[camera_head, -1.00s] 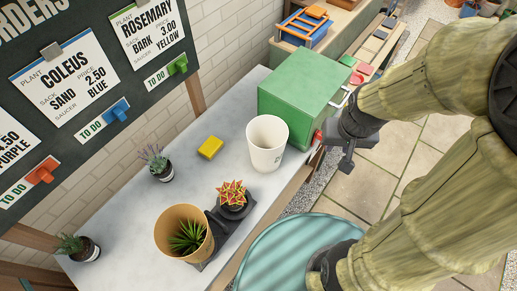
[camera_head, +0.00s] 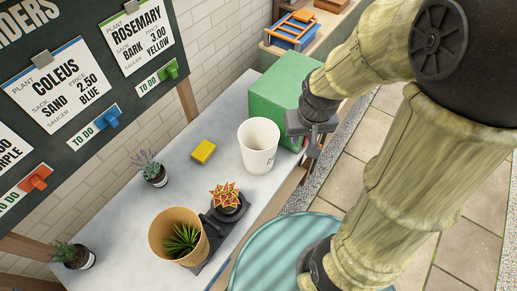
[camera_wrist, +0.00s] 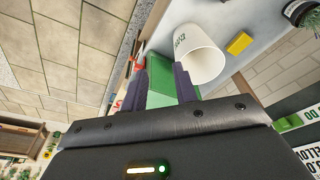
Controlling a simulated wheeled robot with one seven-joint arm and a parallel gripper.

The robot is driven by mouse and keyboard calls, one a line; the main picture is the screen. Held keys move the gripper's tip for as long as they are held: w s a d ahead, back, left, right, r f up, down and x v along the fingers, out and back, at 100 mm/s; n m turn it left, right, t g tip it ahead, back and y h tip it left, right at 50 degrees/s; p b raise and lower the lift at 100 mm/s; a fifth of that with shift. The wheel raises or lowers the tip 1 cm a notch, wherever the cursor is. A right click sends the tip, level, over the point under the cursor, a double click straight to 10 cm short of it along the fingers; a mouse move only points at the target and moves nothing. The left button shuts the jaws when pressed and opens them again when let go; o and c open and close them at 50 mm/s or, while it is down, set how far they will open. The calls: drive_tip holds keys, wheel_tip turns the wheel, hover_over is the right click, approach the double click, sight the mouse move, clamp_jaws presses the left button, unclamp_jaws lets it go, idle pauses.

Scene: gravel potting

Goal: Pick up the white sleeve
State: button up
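The white sleeve (camera_head: 259,146) is a tall, open-topped white cup with small dark print on its side. It stands upright on the pale table, in front of the green box. My gripper (camera_head: 309,146) is just to its right, near the table's edge and in front of the green box. In the wrist view the sleeve (camera_wrist: 203,54) lies beyond the right fingertip. My gripper (camera_wrist: 160,84) shows two dark fingers held apart, with nothing between them but a view of the green box behind. The sleeve and the fingers look apart.
A green box (camera_head: 275,105) stands behind the sleeve. A yellow block (camera_head: 203,151) lies to its left. A tan sleeve with a spiky plant (camera_head: 160,238) and a potted red-yellow plant (camera_head: 226,198) stand in front. A lavender pot (camera_head: 154,176) is farther left.

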drive_tip(key=w+a+f+n+g, duration=0.1)
drive_tip(key=w+a+f+n, duration=0.1)
drive_tip(key=a, duration=0.6)
drive_tip(key=w+a+f+n+g, duration=0.1)
drive_tip(key=w+a+f+n, duration=0.1)
drive_tip(key=w+a+n, duration=0.2)
drive_tip(key=w+a, duration=0.3)
drive_tip(key=a, duration=0.2)
drive_tip(key=shift+w+h, duration=0.25)
drive_tip(key=shift+h, duration=0.15)
wheel_tip(320, 180, down, 12)
drive_tip(key=p, duration=0.4)
drive_tip(key=shift+w+d, duration=0.25)
drive_tip(key=shift+d, duration=0.05)
